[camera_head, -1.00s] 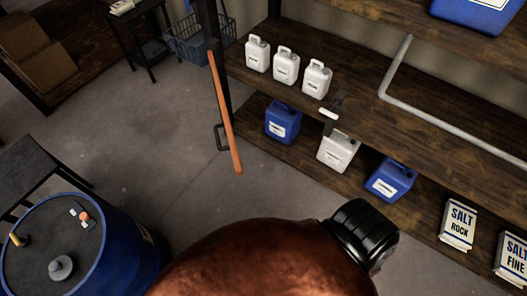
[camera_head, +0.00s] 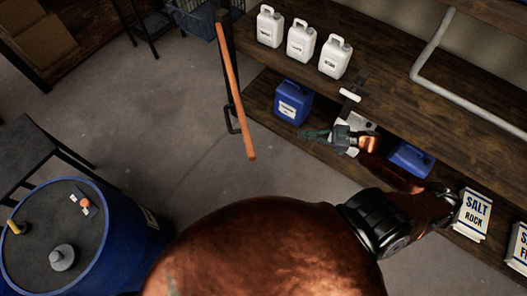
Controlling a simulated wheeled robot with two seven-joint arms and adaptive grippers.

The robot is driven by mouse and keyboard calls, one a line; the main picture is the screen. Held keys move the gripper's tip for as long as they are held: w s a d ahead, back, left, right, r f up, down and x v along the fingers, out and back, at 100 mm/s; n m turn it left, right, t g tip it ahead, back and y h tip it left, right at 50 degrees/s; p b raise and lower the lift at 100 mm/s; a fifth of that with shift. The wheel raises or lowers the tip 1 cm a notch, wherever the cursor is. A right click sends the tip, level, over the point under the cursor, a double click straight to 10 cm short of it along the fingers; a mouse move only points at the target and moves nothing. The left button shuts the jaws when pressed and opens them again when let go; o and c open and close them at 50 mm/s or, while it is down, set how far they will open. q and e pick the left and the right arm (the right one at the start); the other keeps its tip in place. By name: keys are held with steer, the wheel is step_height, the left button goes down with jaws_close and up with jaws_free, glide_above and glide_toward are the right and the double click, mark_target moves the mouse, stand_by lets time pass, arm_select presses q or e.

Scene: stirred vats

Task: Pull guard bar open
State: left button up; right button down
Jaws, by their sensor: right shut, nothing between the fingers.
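The guard bar, which I take to be the long orange bar (camera_head: 236,92), slants down along the shelf's left post, its lower end over the floor. A black looped handle (camera_head: 231,121) sits at its left side. My right gripper (camera_head: 303,134) is shut and empty, to the right of the bar's lower end and apart from it. It points left, in front of the lower shelf, and partly hides a white jug (camera_head: 358,119). My left gripper is not in view.
White jugs (camera_head: 301,42) stand on the upper shelf board (camera_head: 392,75), with a bent grey pipe (camera_head: 470,111) to their right. Blue cans (camera_head: 292,102) and salt bags (camera_head: 472,215) sit below. A blue drum (camera_head: 110,255) stands at lower left. The floor (camera_head: 150,120) left of the bar is clear.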

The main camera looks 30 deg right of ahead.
steer(key=s+a+r+n+g+y, duration=0.4)
steer(key=s+a+r+g, duration=0.1)
steer(key=a+r+g, duration=0.15)
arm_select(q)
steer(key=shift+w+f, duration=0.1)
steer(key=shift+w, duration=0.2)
arm_select(e)
steer(key=r+x, duration=0.1)
steer(key=x, duration=1.2)
steer(key=shift+r+t, duration=0.2)
steer(key=shift+t, duration=0.15)
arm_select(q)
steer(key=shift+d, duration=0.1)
arm_select(e)
steer(key=shift+w+a, duration=0.1)
steer(key=shift+a, duration=0.1)
